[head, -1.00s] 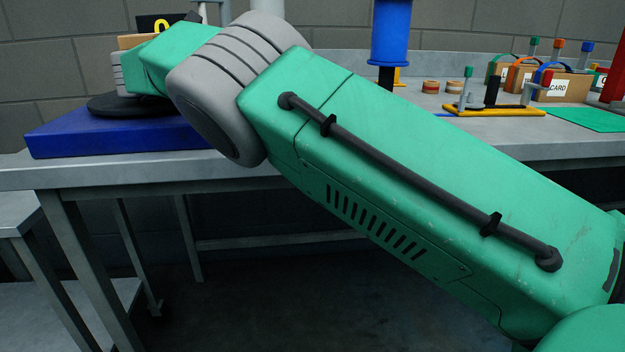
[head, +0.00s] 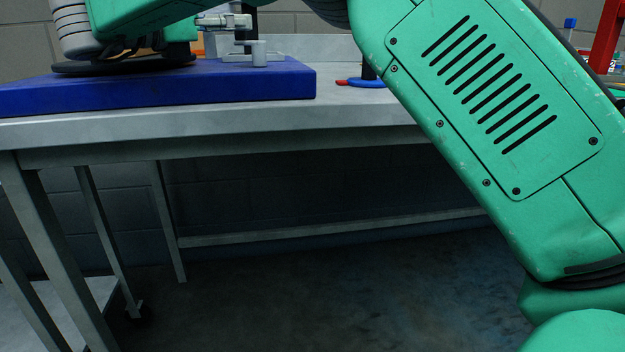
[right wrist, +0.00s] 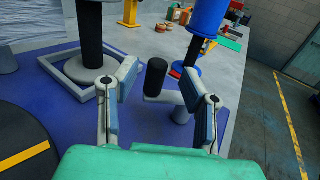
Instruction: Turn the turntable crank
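The turntable's black disc (right wrist: 22,140) with a yellow stripe lies at the left of the right wrist view, on a blue base (right wrist: 75,112). Its dark edge also shows in the head view (head: 120,68), on the blue base (head: 160,92). The crank has a black upright handle (right wrist: 155,76) on a grey arm, with a grey cylinder (right wrist: 181,113) at its other end. My right gripper (right wrist: 159,70) is open, one finger on each side of the handle, with visible gaps. In the head view the gripper (head: 225,20) is small and partly hidden. My left gripper is out of view.
A black post on a grey base (right wrist: 92,66) with a square frame stands left of the gripper. A blue cylinder (right wrist: 207,17) on a stand is beyond it. The grey table (head: 370,112) has its front edge in view. My right arm covers much of the head view's right.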

